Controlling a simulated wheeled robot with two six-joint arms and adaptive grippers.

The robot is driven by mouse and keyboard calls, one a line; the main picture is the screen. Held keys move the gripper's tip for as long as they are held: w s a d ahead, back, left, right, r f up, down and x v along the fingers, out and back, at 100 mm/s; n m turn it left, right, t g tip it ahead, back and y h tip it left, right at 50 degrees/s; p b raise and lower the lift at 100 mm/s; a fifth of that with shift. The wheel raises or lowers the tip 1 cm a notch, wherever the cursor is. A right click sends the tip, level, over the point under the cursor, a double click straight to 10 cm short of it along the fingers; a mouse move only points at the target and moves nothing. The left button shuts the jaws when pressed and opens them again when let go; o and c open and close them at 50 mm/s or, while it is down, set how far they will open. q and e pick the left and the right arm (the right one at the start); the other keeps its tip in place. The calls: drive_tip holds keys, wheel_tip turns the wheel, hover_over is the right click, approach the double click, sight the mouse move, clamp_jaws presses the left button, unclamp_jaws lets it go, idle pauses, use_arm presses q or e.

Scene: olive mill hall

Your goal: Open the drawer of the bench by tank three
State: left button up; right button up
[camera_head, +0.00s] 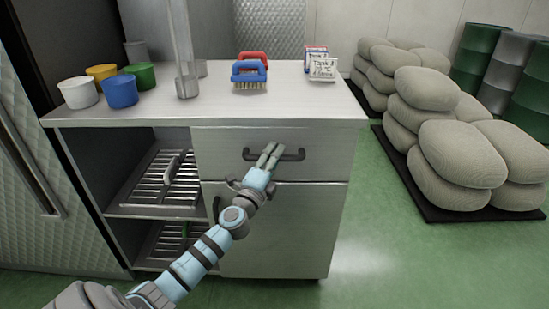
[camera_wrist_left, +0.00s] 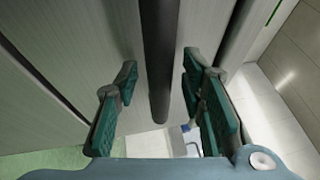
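The bench (camera_head: 310,98) is a metal cabinet with a pale top. Its drawer (camera_head: 330,150) is at the upper right of the front, and its face looks flush with the bench. A dark bar handle (camera_head: 293,156) is fixed across the drawer front. My left gripper (camera_head: 269,152) is at the handle, and its fingers cover part of the bar. In the left wrist view, the dark handle bar (camera_wrist_left: 158,50) runs between the two green fingers of my left gripper (camera_wrist_left: 160,80). The fingers are apart, with a gap on each side of the bar. My right gripper is not in view.
A lower door (camera_head: 285,230) is under the drawer, and open slatted shelves (camera_head: 150,200) are on the left. Coloured cups (camera_head: 121,92), a blue brush (camera_head: 249,72) and white packets (camera_head: 322,68) stand on top. Stacked sacks (camera_head: 460,160) are on the right. Green floor (camera_head: 400,260) is clear in front.

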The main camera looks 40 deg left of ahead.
use_arm(q)
drive_tip(key=shift+c, duration=0.3)
clamp_jaws()
